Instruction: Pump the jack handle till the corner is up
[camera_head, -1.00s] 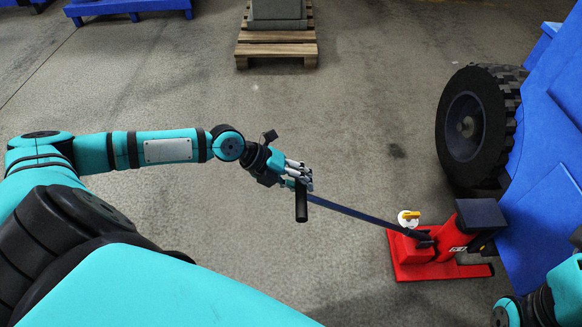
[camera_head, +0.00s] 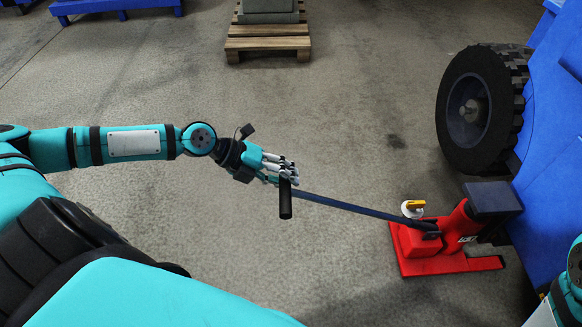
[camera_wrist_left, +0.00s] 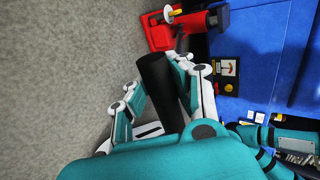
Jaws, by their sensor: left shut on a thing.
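The red jack (camera_head: 415,250) stands on the floor at the right, under the blue vehicle's corner (camera_head: 545,190). Its dark pad (camera_head: 494,197) is raised against the blue body. A long dark handle bar (camera_head: 350,207) slopes up from the jack to a black cross grip (camera_head: 286,200). My left gripper (camera_head: 285,176) is shut on this grip; the wrist view shows the grip (camera_wrist_left: 158,82) between the fingers (camera_wrist_left: 165,95). A black tyre (camera_head: 480,110) hangs on the vehicle behind the jack. My right arm shows only at the bottom right edge; its gripper is out of view.
A yellow-and-white knob (camera_head: 413,207) stands on the jack. A wooden pallet (camera_head: 268,45) with a grey block stands at the back. A blue platform (camera_head: 115,8) is at the back left. The concrete floor between is clear.

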